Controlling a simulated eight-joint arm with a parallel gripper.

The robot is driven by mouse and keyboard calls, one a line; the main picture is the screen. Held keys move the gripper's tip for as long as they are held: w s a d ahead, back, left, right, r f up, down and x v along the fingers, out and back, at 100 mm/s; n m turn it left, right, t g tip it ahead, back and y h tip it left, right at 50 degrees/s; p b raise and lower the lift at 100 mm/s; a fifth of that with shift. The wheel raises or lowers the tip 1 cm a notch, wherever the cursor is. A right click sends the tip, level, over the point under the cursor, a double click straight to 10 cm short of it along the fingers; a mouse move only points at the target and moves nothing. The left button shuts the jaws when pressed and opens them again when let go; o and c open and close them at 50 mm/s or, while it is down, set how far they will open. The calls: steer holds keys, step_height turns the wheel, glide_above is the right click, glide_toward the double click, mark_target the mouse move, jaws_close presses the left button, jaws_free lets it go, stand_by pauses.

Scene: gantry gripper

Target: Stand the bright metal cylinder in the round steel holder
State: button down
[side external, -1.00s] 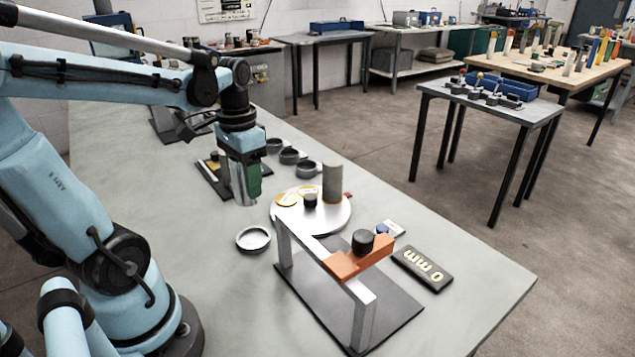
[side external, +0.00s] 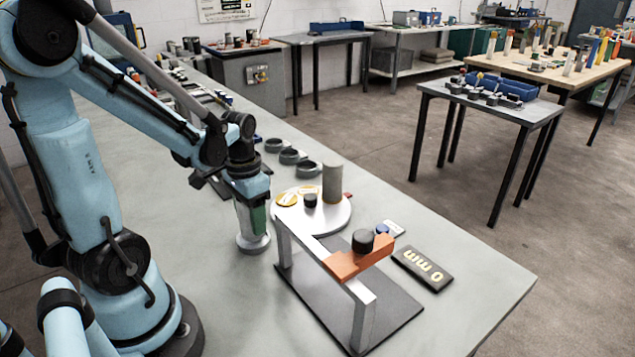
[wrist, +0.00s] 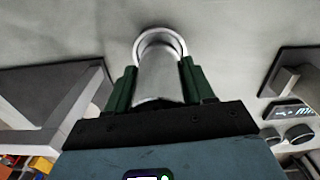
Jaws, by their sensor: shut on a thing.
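The bright metal cylinder (side external: 243,223) is upright in my gripper (side external: 251,222), above the round steel holder (side external: 253,246). In the wrist view, the cylinder (wrist: 159,78) is between the green fingers of my gripper (wrist: 160,85), which are shut on it. The holder's rim (wrist: 160,32) curves around the cylinder's far end there. The cylinder's lower end appears within the holder's ring. Its bottom is hidden, so I cannot tell whether it rests on the holder's floor.
A metal frame with an orange arm (side external: 347,265) stands on a dark base close to the right. Behind it, a round plate (side external: 340,216) carries a grey cylinder (side external: 333,183) and a black knob (side external: 310,200). Dark rings (side external: 290,157) lie farther back.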

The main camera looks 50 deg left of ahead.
steer(key=shift+f, duration=0.7)
steer(key=shift+f, duration=0.1)
steer(key=shift+c, duration=2.1)
jaws_free()
step_height(320, 180, up, 12)
steer(key=shift+r, duration=0.15)
